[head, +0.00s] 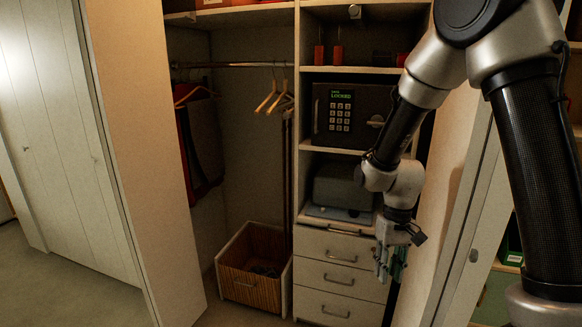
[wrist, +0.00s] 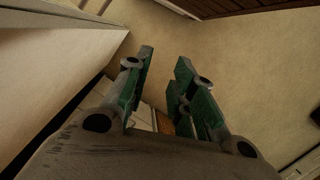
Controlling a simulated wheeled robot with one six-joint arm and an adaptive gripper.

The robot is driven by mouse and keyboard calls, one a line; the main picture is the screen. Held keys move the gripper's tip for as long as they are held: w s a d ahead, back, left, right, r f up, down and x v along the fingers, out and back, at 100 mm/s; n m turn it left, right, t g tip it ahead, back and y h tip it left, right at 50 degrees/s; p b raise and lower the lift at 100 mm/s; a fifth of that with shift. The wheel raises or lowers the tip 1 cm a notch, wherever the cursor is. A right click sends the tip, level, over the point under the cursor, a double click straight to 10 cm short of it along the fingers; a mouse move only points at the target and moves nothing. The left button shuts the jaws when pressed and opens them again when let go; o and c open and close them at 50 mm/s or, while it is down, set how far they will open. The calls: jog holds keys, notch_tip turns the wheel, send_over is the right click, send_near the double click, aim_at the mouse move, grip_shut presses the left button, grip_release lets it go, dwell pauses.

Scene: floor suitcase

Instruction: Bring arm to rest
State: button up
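My arm reaches in from the right of the head view. My gripper (head: 390,262) hangs pointing down in front of the white drawers (head: 340,278), at the right side of the closet opening. In the wrist view my gripper (wrist: 165,85) shows its green-padded fingers spread apart, with nothing between them. Bare floor and wall show beyond the fingertips. I cannot tell from these views how far the gripper is from the drawer fronts.
A safe (head: 350,115) sits on a shelf above a grey box (head: 343,187). A wicker basket (head: 253,270) stands on the closet floor. Hangers (head: 267,100) and clothing (head: 200,140) hang at left. Closet doors (head: 130,130) flank the opening. The floor (head: 60,295) at left is clear.

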jog(key=s+d+r+t, duration=0.2)
jog(key=s+d+r, duration=0.2)
jog(key=r, duration=0.4)
jog(key=s+d+r+m+t, duration=0.1)
jog(key=s+d+r+t, duration=0.1)
jog(key=s+d+r, duration=0.2)
jog(key=s+d+r+t, duration=0.2)
jog(key=s+d+r, duration=0.2)
jog(key=s+r, duration=0.4)
notch_tip(320, 180, up, 4)
jog(key=shift+r+h, duration=0.25)
jog(key=shift+h, duration=0.05)
